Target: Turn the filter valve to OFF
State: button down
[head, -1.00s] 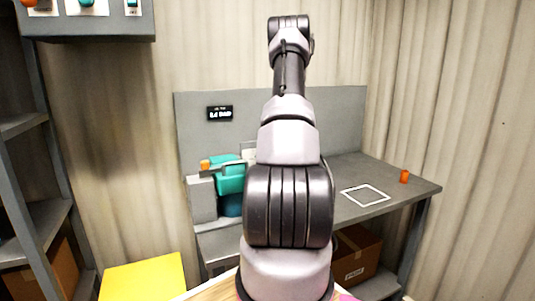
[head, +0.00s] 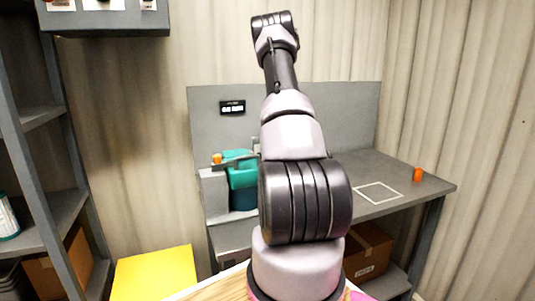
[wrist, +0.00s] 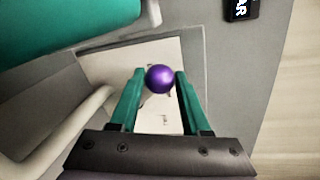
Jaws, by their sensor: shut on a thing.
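In the wrist view my gripper (wrist: 158,82) has its two green fingers closed on a round purple knob (wrist: 160,78). The knob sits in front of a pale plate (wrist: 158,120) on the grey back panel, and appears to be the filter valve's handle. Any lever behind it and its OFF mark cannot be made out. In the head view my arm hides the gripper and the knob. A teal filter housing (head: 241,174) stands at the left of the bench, and its teal body also fills the upper left of the wrist view (wrist: 60,25).
A small black display (head: 232,107) is on the back panel; its reading is blurred. A pale pipe (wrist: 60,130) curves close to the left finger. An orange piece (head: 418,174) and a white square outline (head: 378,184) are on the bench's right. A yellow block (head: 155,272) stands front left.

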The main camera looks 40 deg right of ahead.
jog(key=shift+f, duration=0.1)
jog(key=shift+c, duration=1.9)
grip_release()
notch_tip(320, 180, up, 10)
jog(key=shift+r, duration=0.1)
